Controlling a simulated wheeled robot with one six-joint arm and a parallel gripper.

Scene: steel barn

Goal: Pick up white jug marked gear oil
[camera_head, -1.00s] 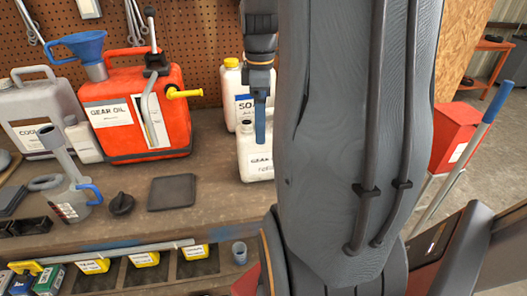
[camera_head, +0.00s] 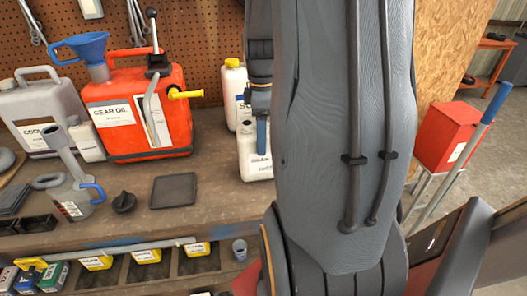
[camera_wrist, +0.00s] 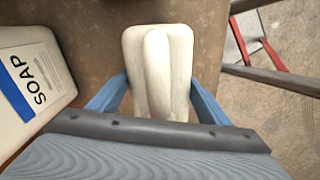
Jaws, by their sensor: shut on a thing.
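The small white jug (camera_head: 250,161) with a lettered label stands at the right part of the workbench in the head view, partly hidden by my arm. Its label is only partly readable. My gripper (camera_head: 261,136) reaches down over it, with one blue finger showing against its side. In the wrist view the white jug (camera_wrist: 159,55) is seen from above between the two blue fingers of my gripper (camera_wrist: 155,95), which is shut on it. The jug looks upright, and its base appears to be at the bench top.
A white soap jug (camera_wrist: 32,75) stands close left of the held jug; it also shows behind it in the head view (camera_head: 235,85). A red box (camera_head: 448,135) is right.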

